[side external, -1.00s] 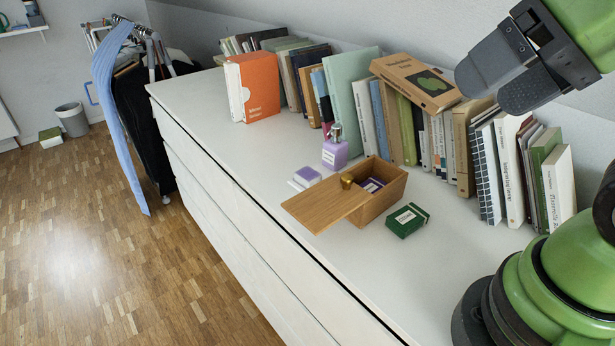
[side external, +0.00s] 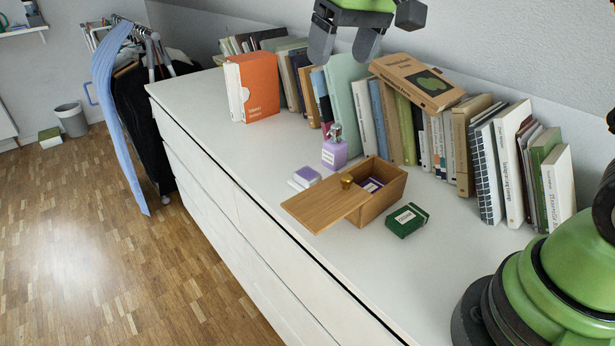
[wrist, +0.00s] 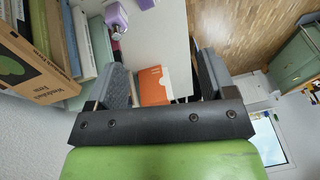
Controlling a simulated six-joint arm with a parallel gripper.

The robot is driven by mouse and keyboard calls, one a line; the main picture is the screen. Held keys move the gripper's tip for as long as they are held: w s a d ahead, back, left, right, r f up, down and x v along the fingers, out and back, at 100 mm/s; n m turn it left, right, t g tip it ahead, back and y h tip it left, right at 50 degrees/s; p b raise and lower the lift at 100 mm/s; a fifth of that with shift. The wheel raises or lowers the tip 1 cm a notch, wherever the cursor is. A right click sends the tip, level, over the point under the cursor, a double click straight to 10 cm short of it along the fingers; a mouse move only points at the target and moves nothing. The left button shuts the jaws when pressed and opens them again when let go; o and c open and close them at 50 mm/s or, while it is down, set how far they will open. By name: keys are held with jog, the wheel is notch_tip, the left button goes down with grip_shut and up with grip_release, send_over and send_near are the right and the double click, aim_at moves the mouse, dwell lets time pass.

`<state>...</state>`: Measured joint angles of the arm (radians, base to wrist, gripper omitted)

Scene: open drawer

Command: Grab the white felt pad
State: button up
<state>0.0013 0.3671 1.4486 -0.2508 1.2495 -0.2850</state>
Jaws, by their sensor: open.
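A small flat white piece with a purple top (side external: 305,176) lies on the white dresser top, left of the wooden box. Its white edge (side external: 296,185) shows at the lower left; I cannot tell whether this is the felt pad. The wooden box (side external: 383,204) has its lid (side external: 325,204) slid partly out to the left, with a brass knob (side external: 347,181). Purple-and-white items (side external: 371,185) show in its opening; the lid hides the rest. My gripper (side external: 345,46) is open and empty, high above the back of the dresser. Its fingers also show in the wrist view (wrist: 162,75).
A lavender bottle (side external: 335,152) stands behind the white and purple piece. A green box (side external: 407,220) sits right of the wooden box. A row of books (side external: 365,118) lines the wall, one brown book (side external: 418,82) lying on top. The dresser's left top (side external: 215,105) is clear.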

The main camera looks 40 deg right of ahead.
jog(key=w+f+n+g, duration=0.1)
jog(key=w+f+g, duration=0.1)
jog(key=w+f, duration=0.65)
jog(key=g+h, duration=0.1)
send_over(312, 176)
jog(key=shift+n, duration=0.4)
jog(key=f, duration=1.4)
jog(key=shift+a, duration=0.4)
jog(key=shift+d+f, duration=0.2)
jog(key=shift+f, duration=1.3)
jog(key=shift+d+f, duration=0.15)
jog(key=shift+f, duration=1.3)
jog(key=c, duration=1)
